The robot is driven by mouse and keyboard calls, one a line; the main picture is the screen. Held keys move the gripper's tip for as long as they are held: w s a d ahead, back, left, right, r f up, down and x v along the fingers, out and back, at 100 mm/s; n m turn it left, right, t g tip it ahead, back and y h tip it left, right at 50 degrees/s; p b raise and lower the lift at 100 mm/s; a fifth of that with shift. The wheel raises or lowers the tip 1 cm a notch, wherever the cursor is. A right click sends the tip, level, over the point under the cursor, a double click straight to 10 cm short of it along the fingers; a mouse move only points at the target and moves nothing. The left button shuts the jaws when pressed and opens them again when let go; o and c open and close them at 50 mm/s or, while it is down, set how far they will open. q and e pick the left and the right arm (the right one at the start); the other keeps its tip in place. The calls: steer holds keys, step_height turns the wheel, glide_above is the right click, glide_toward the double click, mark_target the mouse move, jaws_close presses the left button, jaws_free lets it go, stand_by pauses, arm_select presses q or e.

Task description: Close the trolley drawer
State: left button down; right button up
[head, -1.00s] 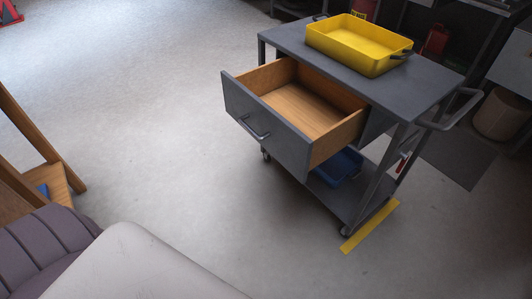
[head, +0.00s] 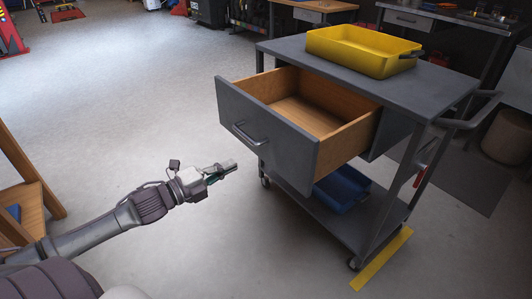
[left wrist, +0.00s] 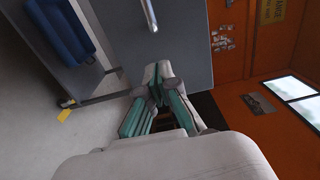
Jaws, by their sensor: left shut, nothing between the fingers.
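The grey trolley (head: 440,85) stands right of centre in the head view. Its drawer (head: 285,148) is pulled well out, showing an empty wooden inside (head: 310,112). A bar handle (head: 250,136) is on the grey drawer front. My left gripper (head: 226,168) is shut and empty, in front of and to the left of the drawer front, apart from it. In the left wrist view the shut fingers (left wrist: 158,72) point towards the grey drawer front (left wrist: 185,40), with part of the handle (left wrist: 149,12) at the top. My right gripper is not in view.
A yellow tray (head: 365,50) sits on the trolley top. A blue bin (head: 340,188) is on the lower shelf. A wooden stand (head: 35,190) is at the left edge. The floor left of the trolley is clear. Workbenches stand behind.

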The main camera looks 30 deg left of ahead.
mark_target(273, 145)
arm_select(q)
steer(key=b+x, duration=0.2)
steer(key=x, duration=0.9)
steer(key=shift+w, duration=0.15)
steer(key=shift+w+d, duration=0.2)
steer(key=shift+w, duration=0.5)
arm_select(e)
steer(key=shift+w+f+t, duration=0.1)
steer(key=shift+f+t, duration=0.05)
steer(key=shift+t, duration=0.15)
